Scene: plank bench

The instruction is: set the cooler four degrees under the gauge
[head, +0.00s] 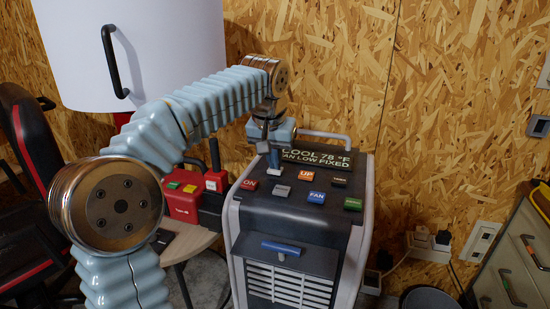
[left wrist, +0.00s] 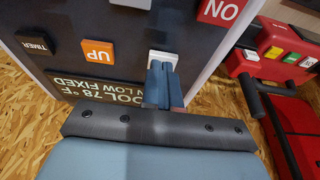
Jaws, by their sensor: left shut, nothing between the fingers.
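The cooler (head: 300,225) stands before the board wall. Its display (head: 318,156) reads COOL 78 °F, with a fan line under it. On its top are a red ON button (head: 249,184), an orange UP button (head: 306,174), a blue FAN button (head: 316,198), a dark TIMER button (left wrist: 35,43) and others. My left gripper (head: 273,167) is shut and empty, its tips at a white button (left wrist: 163,56) between ON and UP. The tips cover that button's label; I cannot tell whether they press it. No readable gauge shows. My right gripper is out of view.
A red case (head: 183,203) with coloured buttons sits on a round table left of the cooler. A small dark device (head: 538,126) hangs on the right wall, unreadable. A drawer cabinet (head: 515,260) stands right, and a black-red chair (head: 30,190) left.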

